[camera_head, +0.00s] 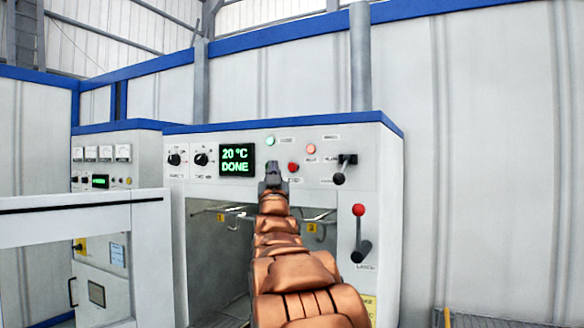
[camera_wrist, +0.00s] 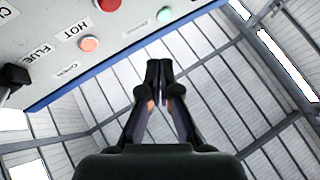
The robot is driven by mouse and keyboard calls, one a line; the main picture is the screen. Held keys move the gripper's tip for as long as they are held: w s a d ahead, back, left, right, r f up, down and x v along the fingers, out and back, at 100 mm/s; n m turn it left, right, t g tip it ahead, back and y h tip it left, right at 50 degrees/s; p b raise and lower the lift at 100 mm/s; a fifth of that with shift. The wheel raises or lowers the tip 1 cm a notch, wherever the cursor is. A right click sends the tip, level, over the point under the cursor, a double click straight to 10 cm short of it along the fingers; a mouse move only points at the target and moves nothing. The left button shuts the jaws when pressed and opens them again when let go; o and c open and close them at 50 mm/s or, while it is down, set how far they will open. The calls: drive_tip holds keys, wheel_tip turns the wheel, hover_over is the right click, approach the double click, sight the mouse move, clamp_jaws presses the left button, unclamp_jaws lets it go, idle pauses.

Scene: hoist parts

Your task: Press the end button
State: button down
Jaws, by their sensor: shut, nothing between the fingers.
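My gripper (camera_head: 273,168) is in front of the oven's control panel, its fingers shut together and empty. It also shows in the wrist view (camera_wrist: 160,68), fingertips side by side near the panel's blue edge. A red button (camera_head: 293,167) is just right of the fingertips in the head view; the wrist view shows a red button (camera_wrist: 107,4) cut off by the top edge. Its label is too small to read, so I cannot confirm it is the end button. The gripper covers the panel patch behind it. No contact with a button is visible.
A display (camera_head: 237,160) reads "20 °C DONE". A green light (camera_head: 270,141) and a pinkish-red light (camera_head: 311,149) sit above. A black handle (camera_head: 343,168) and a red-knobbed lever (camera_head: 358,228) are at right. An open door (camera_head: 150,250) stands at left.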

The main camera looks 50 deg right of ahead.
sight(288, 169)
drive_tip(key=shift+w+d+p, duration=0.2)
drive_tip(key=shift+w+d, duration=0.15)
drive_tip(key=shift+d, duration=0.85)
drive_tip(key=shift+w+d+p, duration=0.2)
drive_tip(key=shift+w+d, duration=0.15)
drive_tip(key=shift+d, duration=0.85)
drive_tip(key=shift+w+d+p, duration=0.2)
drive_tip(key=shift+w+d, duration=0.15)
drive_tip(key=shift+d, duration=0.85)
drive_tip(key=shift+d, duration=0.15)
drive_tip(key=shift+w+d+b, duration=0.1)
drive_tip(key=shift+d+b, duration=0.15)
drive_tip(key=shift+b, duration=0.1)
drive_tip(key=shift+w+d, duration=0.15)
drive_tip(key=shift+d, duration=0.3)
drive_tip(key=shift+a+b, duration=0.15)
drive_tip(key=shift+b, duration=0.15)
drive_tip(key=shift+a+f+b, duration=0.1)
drive_tip(key=shift+a+b, duration=0.25)
drive_tip(key=shift+s+a, duration=0.25)
drive_tip(key=shift+a, duration=0.1)
drive_tip(key=shift+a, duration=0.1)
